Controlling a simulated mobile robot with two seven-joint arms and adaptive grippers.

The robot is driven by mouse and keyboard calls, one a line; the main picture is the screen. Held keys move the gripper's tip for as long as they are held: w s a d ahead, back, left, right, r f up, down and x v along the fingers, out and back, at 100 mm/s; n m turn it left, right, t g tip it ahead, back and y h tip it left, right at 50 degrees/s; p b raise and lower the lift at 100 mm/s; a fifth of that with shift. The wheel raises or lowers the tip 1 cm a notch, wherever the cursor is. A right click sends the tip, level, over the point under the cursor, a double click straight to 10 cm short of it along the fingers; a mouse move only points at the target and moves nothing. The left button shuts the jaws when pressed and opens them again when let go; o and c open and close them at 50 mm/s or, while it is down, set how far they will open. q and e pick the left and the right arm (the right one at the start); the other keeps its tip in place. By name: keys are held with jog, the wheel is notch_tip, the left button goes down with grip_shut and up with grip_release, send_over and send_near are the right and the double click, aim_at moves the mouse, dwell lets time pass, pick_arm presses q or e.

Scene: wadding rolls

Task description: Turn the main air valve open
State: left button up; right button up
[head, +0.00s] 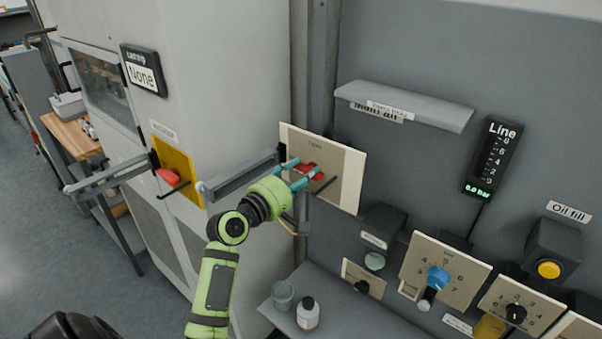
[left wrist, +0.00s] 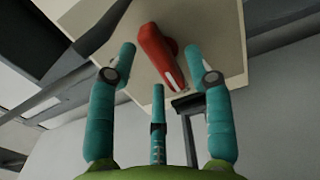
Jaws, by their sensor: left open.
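The main air valve is a red handle (head: 309,170) on a cream plate (head: 345,184) marked "Open" at its top, on the grey wall. My left gripper (head: 300,174) is at the plate, with its teal fingers around or just in front of the red handle. In the left wrist view the red handle (left wrist: 157,52) lies between the spread fingertips of the left gripper (left wrist: 165,70), slanted on the cream plate (left wrist: 215,30). The fingers are open, and I cannot tell whether any touches the handle. My right gripper is not in view.
A line gauge (head: 490,157) reads 0.0 bar. A grey bar handle (head: 238,177) sticks out left of the plate. A ledge below holds a white bottle (head: 308,313) and a cup (head: 283,295). A blue knob (head: 437,278) and a yellow button (head: 548,269) are at the lower right.

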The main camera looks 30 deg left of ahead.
pick_arm(q)
grip_shut()
jog(key=m+b, duration=0.1)
jog(key=m, duration=0.3)
jog(key=shift+d, duration=0.1)
jog(key=m, duration=1.4)
jog(key=shift+d+f, duration=0.2)
jog(key=shift+f, duration=0.05)
jog(key=shift+p, duration=0.3)
dwell(0.3)
grip_release()
